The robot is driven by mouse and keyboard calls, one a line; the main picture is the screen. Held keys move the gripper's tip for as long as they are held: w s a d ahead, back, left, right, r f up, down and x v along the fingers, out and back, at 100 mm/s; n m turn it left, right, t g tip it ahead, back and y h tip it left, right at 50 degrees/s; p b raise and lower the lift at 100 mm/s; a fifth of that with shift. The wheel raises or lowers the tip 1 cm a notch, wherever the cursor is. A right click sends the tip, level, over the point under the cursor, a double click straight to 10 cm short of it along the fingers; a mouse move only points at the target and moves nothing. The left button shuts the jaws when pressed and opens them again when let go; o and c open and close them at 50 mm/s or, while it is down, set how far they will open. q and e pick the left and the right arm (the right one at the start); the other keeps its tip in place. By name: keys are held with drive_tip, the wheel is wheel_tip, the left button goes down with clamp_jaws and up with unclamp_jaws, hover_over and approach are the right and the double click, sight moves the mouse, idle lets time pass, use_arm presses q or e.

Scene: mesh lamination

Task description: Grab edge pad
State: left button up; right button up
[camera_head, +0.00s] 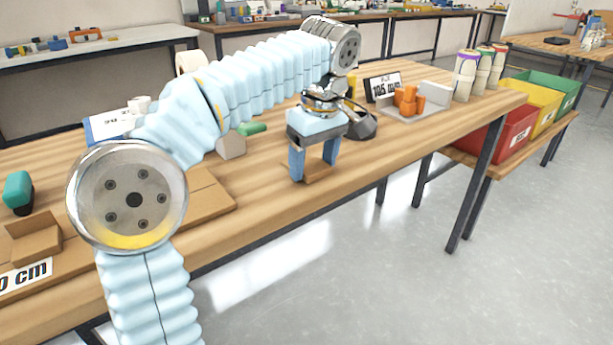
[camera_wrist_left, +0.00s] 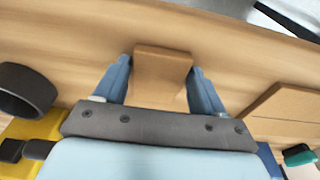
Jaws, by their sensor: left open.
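The edge pad, a small brown cardboard-coloured piece (camera_head: 319,173), lies on the wooden table near its front edge. In the left wrist view the edge pad (camera_wrist_left: 160,80) sits between the two blue fingers. My left gripper (camera_head: 313,166) points down over it with the fingers apart, one on each side. It also shows in the left wrist view (camera_wrist_left: 160,66), open, with narrow gaps seeming to remain beside the pad. Whether either finger touches the pad is hard to tell. My right gripper is not in view.
A dark round object (camera_head: 362,126) stands just behind the gripper. Flat cardboard (camera_head: 207,198) lies to its left. Orange pieces (camera_head: 408,100) and a label sign (camera_head: 382,87) stand farther right. Red (camera_head: 508,135), yellow and green bins are beyond the table's right end.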

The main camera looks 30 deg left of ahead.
use_arm(q)
drive_tip(key=shift+r, duration=0.1)
drive_tip(key=c, duration=0.7)
